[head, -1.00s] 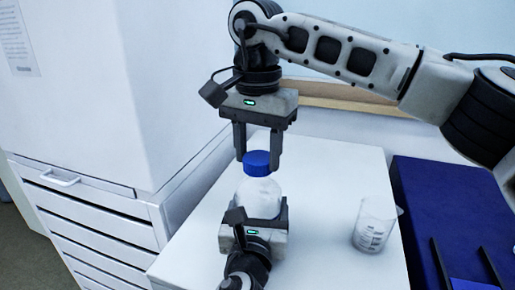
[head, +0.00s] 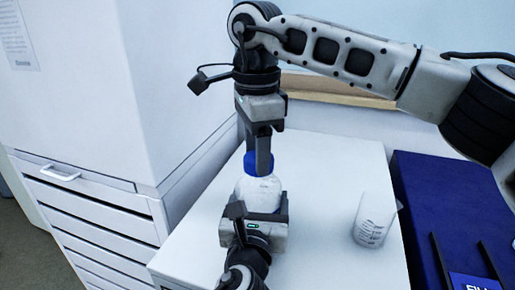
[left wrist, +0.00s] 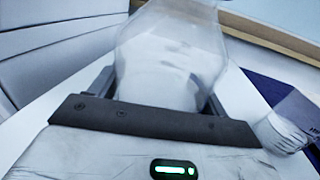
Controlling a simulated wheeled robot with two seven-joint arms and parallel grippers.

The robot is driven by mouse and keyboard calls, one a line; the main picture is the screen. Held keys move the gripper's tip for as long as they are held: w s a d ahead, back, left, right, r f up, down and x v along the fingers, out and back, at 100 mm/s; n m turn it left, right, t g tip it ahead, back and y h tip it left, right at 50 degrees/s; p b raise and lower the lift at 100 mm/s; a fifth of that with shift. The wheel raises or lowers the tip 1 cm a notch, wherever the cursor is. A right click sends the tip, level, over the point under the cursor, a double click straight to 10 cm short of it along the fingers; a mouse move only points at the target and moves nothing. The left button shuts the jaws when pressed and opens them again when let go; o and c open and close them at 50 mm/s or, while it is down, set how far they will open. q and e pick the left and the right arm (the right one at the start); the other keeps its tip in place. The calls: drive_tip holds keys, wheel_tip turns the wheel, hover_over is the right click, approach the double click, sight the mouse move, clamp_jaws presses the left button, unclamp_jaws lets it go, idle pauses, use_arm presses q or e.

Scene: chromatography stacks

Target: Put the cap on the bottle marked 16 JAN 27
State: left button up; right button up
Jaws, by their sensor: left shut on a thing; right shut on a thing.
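A clear bottle with whitish contents (head: 259,195) stands upright on the white worktop, with a blue cap (head: 250,163) at its mouth. I cannot tell how tightly the cap is seated. My left gripper (head: 255,209) is shut around the bottle's body from the near side. The bottle also fills the middle of the left wrist view (left wrist: 170,62) between the left fingers (left wrist: 158,90). My right gripper (head: 263,166) points straight down from above and is shut on the cap; its near finger hides part of it. No date marking is readable on the bottle.
A glass beaker (head: 374,220) stands on the white worktop (head: 325,185) to the right of the bottle. A dark blue surface (head: 425,190) lies further right. A white drawer cabinet (head: 95,210) is at the left, and a pale wall closes the back.

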drive_tip(key=m, duration=0.5)
drive_tip(key=shift+w, duration=0.1)
drive_tip(key=m, duration=0.8)
drive_tip(key=shift+w, duration=0.1)
drive_tip(key=m, duration=0.5)
drive_tip(key=shift+d, duration=0.1)
drive_tip(key=m, duration=0.5)
drive_tip(key=shift+d, duration=0.1)
drive_tip(key=m, duration=1)
drive_tip(key=shift+d, duration=0.1)
drive_tip(key=m, duration=0.9)
drive_tip(key=shift+s+m, duration=0.2)
drive_tip(key=shift+m, duration=0.2)
